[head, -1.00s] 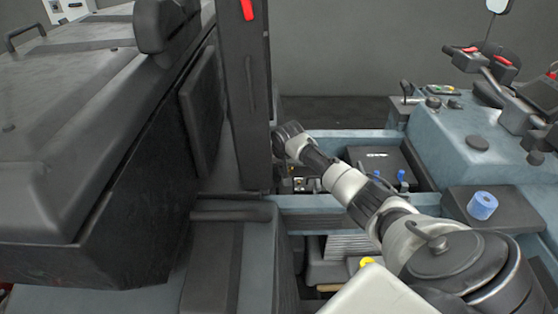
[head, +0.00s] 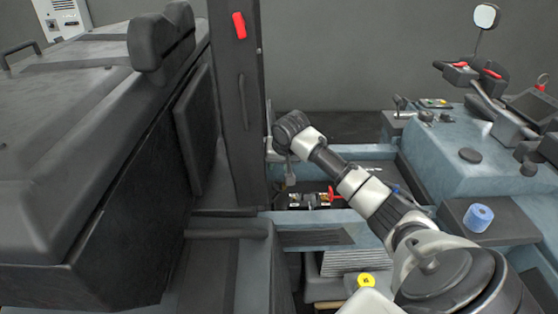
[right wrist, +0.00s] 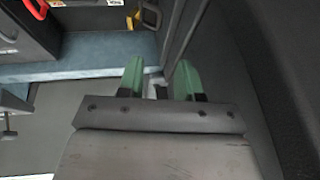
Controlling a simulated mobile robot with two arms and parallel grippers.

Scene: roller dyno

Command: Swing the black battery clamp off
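My right gripper (right wrist: 160,80) shows two green fingers standing apart with nothing between them. A red handle (head: 333,195) sits in that bay beside small metal parts (head: 310,201). A red handle (right wrist: 36,8) also shows at the top left of the right wrist view, apart from the fingers. I cannot clearly pick out the black battery clamp; my arm covers much of the bay. My left gripper is out of view.
The dark post (head: 238,110) stands close to the left of my right wrist. A blue frame rail (head: 330,217) crosses in front of the bay. A blue roll (head: 479,217) sits on a dark ledge at the right. A yellow cap (head: 366,281) lies low in front.

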